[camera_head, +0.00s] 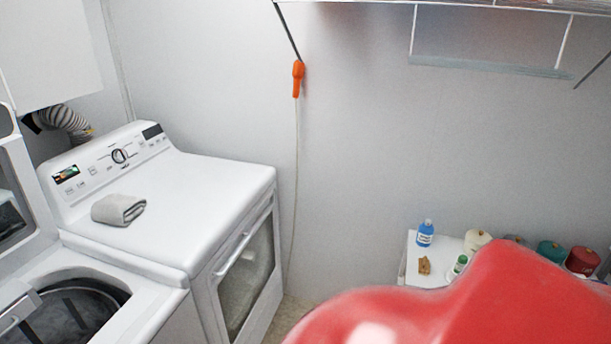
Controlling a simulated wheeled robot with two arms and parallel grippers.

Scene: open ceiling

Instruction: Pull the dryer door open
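The white dryer (190,190) stands against the back wall in the left half of the head view. Its door (259,236) is on the front face, seen at a steep angle, with a dark window (246,281). A long white handle (233,255) runs along the upper part of the door. The door looks shut, flush with the front. Its lower edge is cut off by the frame. Neither of my grippers shows in this view.
A washer with a raised lid (22,215) and open drum (75,303) adjoins the dryer on the left. A folded grey cloth (119,209) lies on the dryer. A white table (413,268) with bottles is at right. A large red shape blocks the lower right foreground.

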